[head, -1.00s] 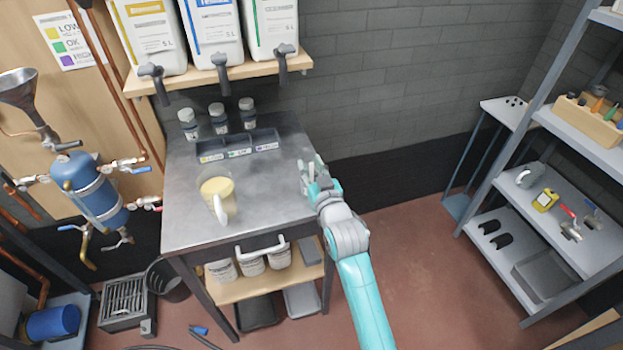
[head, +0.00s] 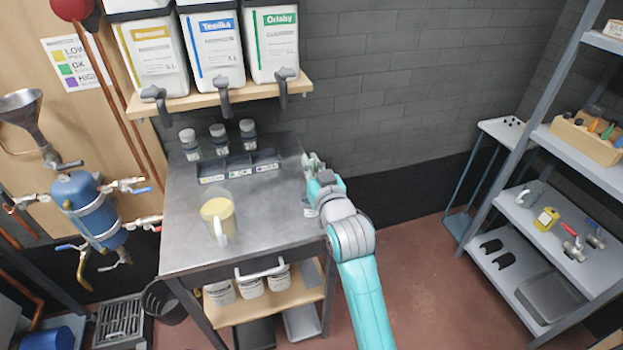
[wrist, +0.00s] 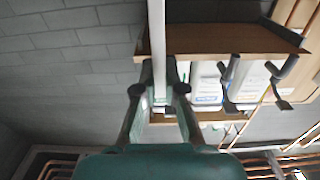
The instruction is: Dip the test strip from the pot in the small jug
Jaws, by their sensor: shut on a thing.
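The small jug (head: 217,212), clear with a pale handle and yellowish contents, stands upright on the grey bench, left of my gripper. My gripper (head: 312,165) is above the bench's right side, apart from the jug. In the wrist view, my gripper (wrist: 160,72) is shut on a long thin white strip (wrist: 157,35), which runs up out of the picture. The strip cannot be made out in the head view. A small pale thing (head: 310,212) shows at the bench's right edge, partly hidden by my arm; I cannot tell whether it is the pot.
Several small bottles (head: 219,138) and a dark labelled rack (head: 238,170) stand at the bench's back. Above is a wooden shelf (head: 215,100) with large canisters and taps, also in the wrist view (wrist: 240,45). The bench top (head: 270,215) between jug and arm is clear.

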